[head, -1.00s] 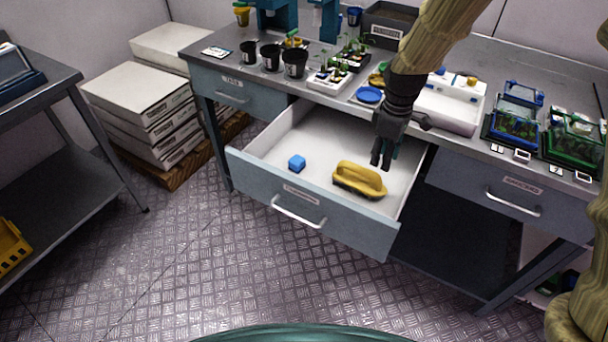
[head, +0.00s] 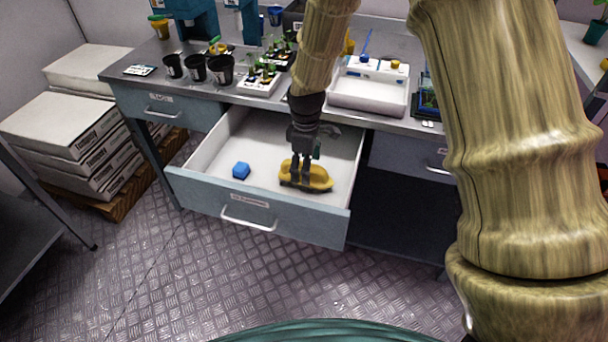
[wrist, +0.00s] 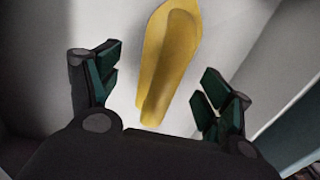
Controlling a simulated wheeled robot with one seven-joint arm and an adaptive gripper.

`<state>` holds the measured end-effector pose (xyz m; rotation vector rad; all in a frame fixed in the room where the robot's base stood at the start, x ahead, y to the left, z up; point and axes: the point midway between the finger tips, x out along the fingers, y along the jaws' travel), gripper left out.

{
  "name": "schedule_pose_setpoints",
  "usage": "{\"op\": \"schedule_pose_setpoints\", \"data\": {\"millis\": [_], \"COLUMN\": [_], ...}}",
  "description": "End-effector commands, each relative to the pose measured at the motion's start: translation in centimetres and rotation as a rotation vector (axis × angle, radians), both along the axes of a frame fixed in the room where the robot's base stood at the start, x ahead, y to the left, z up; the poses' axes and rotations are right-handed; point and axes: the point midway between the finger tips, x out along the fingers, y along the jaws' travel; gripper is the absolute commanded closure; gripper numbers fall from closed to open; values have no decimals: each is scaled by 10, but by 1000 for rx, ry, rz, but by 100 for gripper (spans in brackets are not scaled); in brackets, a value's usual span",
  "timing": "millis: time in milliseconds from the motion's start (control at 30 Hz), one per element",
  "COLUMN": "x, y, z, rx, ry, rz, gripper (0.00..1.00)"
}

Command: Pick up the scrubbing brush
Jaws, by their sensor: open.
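The yellow scrubbing brush (head: 318,178) lies in the open drawer (head: 205,190), toward its front right. Dark bristles show along its lower edge. My gripper (head: 300,184) is over the brush in the head view and hides part of it. In the wrist view the brush (wrist: 170,65) lies ahead, with its near end between my gripper's two spread fingers (wrist: 157,92). The fingers are apart, with clear space on both sides of the brush. I cannot tell how far above it they are.
The drawer walls stand around both. Black pots (head: 220,70), seedlings and a white tray (head: 368,87) stand on the bench above. Stacked boxes (head: 70,135) are at the left.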

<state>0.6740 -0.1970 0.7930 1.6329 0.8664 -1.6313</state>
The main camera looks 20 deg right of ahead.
Motion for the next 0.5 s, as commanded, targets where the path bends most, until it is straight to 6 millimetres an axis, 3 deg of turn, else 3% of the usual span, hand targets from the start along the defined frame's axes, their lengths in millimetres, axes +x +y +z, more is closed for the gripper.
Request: {"op": "schedule_pose_setpoints", "data": {"millis": [233,500], "x": [-3,-3], "y": [3,3], "z": [-31,-38], "rx": [-1,0], "ry": [3,0], "rz": [-1,0], "gripper": [21,21]}}
